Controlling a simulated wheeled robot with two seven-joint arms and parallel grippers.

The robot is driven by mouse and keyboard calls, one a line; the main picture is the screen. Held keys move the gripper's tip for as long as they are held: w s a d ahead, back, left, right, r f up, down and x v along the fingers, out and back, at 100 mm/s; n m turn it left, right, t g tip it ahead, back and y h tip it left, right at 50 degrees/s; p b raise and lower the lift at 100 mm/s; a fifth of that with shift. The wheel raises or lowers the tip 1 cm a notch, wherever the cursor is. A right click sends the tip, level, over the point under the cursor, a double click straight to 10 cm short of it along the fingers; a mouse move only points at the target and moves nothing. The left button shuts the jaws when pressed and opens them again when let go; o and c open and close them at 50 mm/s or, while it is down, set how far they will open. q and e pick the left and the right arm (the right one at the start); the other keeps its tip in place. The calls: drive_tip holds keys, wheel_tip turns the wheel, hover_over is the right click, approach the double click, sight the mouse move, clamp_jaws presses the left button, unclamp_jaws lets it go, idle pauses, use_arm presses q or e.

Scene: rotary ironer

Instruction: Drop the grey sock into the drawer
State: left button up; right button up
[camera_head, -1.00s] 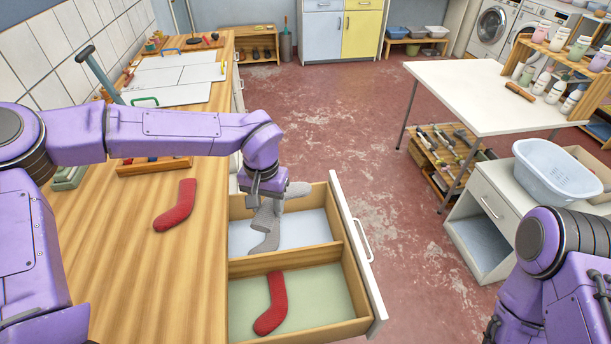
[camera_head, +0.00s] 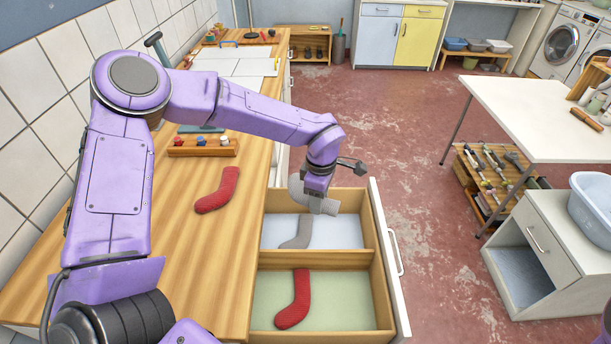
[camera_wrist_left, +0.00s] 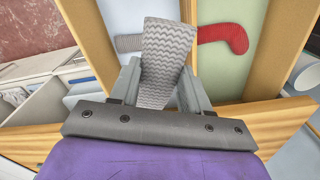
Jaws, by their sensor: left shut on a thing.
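My left gripper (camera_head: 316,195) is shut on a grey sock (camera_head: 328,207) and holds it above the far compartment of the open drawer (camera_head: 388,262). In the left wrist view the held grey sock (camera_wrist_left: 166,55) stands up between the fingers, with a zigzag knit. A second grey sock (camera_head: 298,233) lies on the pale blue floor of the far compartment; it also shows in the left wrist view (camera_wrist_left: 128,43). A red sock (camera_head: 296,300) lies in the near, green-floored compartment. My right gripper is out of view.
Another red sock (camera_head: 219,190) lies on the wooden worktop (camera_head: 190,250) left of the drawer. A wooden divider (camera_head: 315,259) separates the two compartments.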

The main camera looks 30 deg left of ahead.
use_arm(q)
drive_tip(key=w+a+n, duration=0.1)
drive_tip(key=a+n, duration=0.1)
drive_tip(key=n, duration=0.5)
drive_tip(key=w+a+n, duration=0.2)
drive_tip(key=a+n, duration=0.1)
drive_tip(key=n, duration=0.4)
drive_tip(key=w+a+n, duration=0.2)
drive_tip(key=n, duration=0.4)
drive_tip(key=shift+a+f+n, duration=0.15)
drive_tip(key=shift+f+n, duration=0.1)
drive_tip(key=shift+n, duration=0.15)
drive_tip(key=shift+f, duration=0.25)
wheel_tip(320, 180, down, 5)
drive_tip(key=b, duration=0.3)
drive_tip(key=shift+f+b, duration=0.2)
drive_tip(key=shift+b, duration=0.2)
drive_tip(key=o, duration=1.1)
drive_tip(key=shift+c, duration=0.2)
